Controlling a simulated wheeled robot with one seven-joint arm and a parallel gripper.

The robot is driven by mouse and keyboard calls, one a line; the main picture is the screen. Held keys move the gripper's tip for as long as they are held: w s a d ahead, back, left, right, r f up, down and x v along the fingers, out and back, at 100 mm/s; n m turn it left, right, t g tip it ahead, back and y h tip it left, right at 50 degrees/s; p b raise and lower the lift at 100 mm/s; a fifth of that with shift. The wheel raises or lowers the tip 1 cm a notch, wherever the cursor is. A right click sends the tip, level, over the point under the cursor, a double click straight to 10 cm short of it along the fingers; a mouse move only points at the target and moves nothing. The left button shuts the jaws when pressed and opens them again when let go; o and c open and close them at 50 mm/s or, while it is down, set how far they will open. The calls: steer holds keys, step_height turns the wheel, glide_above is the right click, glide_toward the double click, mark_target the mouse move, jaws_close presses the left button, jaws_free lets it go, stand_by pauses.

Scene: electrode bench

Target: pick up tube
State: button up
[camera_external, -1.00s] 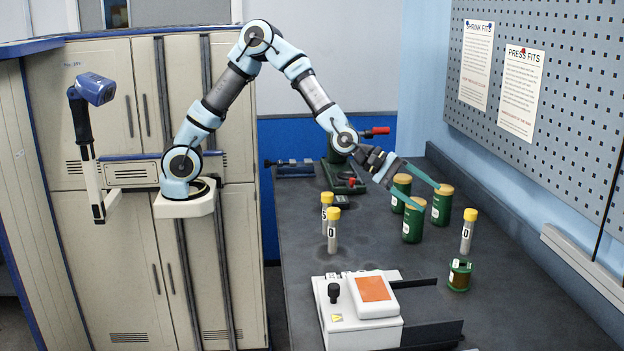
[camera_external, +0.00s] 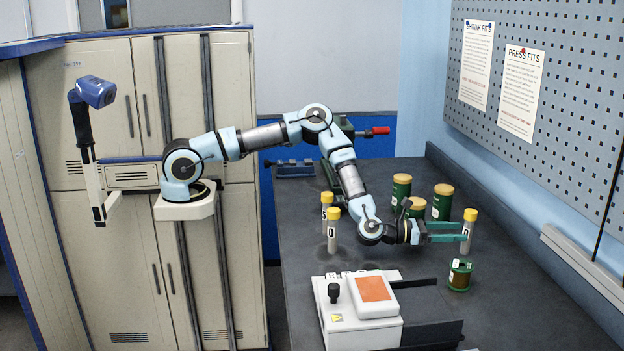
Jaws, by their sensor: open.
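Several clear tubes with yellow caps stand upright on the dark bench. One tube (camera_external: 467,234), labelled with a round character, stands at the right, and my gripper (camera_external: 464,233) is at it, with its green fingers level and pointing right. The fingers are open, and I cannot tell whether the tube is between them or just beyond. Another tube (camera_external: 333,232) stands left of my wrist, with a second tube (camera_external: 326,212) just behind it, its label partly covered.
Green canisters (camera_external: 442,203) with tan lids stand behind my gripper. A green spool (camera_external: 460,275) is in front of it. A white device (camera_external: 358,310) with an orange panel stands at the front. A green vise-like tool with a red handle (camera_external: 380,131) is at the back.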

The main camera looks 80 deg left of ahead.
steer(key=shift+w+d+p, duration=0.2)
steer(key=shift+w+p, duration=0.25)
steer(key=shift+w, duration=0.75)
steer(key=shift+w+d+p, duration=0.2)
steer(key=shift+w+p, duration=0.2)
steer(key=shift+w, duration=0.8)
steer(key=shift+w+d+p, duration=0.2)
steer(key=shift+w+p, duration=0.25)
steer(key=shift+w, duration=0.75)
jaws_close()
